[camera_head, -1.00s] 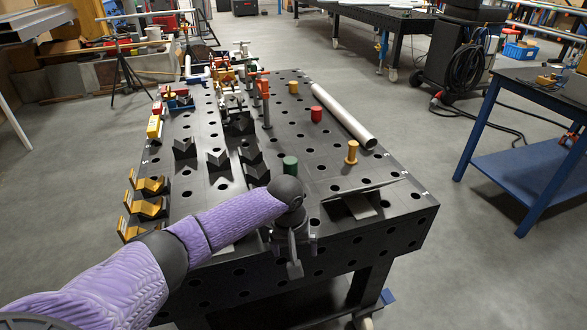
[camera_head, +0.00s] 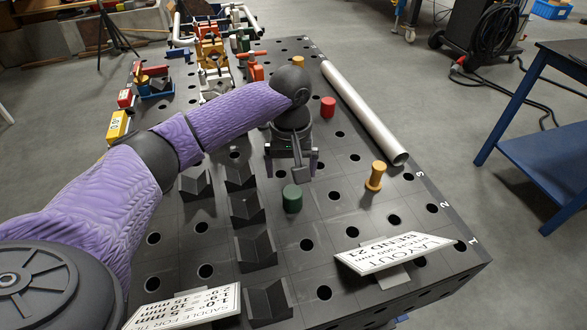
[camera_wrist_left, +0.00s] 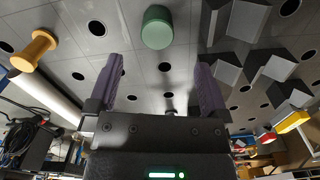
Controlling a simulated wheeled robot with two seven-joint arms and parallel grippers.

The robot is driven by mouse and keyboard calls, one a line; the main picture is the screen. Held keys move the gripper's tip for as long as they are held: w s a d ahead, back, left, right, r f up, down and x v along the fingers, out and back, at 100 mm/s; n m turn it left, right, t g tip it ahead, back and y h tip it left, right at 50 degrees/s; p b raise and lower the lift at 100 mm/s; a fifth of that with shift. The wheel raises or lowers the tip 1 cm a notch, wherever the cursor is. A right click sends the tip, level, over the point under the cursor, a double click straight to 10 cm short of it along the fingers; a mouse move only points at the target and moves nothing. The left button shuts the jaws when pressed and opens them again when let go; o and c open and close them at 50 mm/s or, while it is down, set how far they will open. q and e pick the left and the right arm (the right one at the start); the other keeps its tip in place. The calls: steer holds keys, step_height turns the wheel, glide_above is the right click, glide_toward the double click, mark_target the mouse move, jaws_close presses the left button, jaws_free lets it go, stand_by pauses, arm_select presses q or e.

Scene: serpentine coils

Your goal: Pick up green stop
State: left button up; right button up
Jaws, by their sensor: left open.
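The green stop (camera_head: 292,198) is a short dark green cylinder standing upright on the black perforated table (camera_head: 330,235). It also shows in the left wrist view (camera_wrist_left: 156,27), at the top centre, beyond the fingertips. My left gripper (camera_head: 294,172) hangs over the table just behind the green stop in the head view, apart from it. In the left wrist view its two purple fingers (camera_wrist_left: 160,75) are spread with nothing between them. My right gripper does not show.
A yellow spool-shaped stop (camera_head: 375,176) and a red stop (camera_head: 327,107) stand to the right. A long silver pipe (camera_head: 362,110) lies along the right side. Dark V-blocks (camera_head: 256,250) stand left of the green stop. A white layout sign (camera_head: 395,253) is at the front.

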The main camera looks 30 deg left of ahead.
mark_target(292, 192)
arm_select(q)
steer(key=shift+w+a+f, duration=0.1)
steer(key=shift+w+a, duration=0.1)
steer(key=shift+w, duration=0.15)
step_height(292, 192, down, 10)
steer(key=b, duration=0.5)
steer(key=shift+d, duration=0.1)
steer(key=shift+r, duration=0.2)
steer(key=shift+c, duration=1)
steer(key=c, duration=1)
jaws_close()
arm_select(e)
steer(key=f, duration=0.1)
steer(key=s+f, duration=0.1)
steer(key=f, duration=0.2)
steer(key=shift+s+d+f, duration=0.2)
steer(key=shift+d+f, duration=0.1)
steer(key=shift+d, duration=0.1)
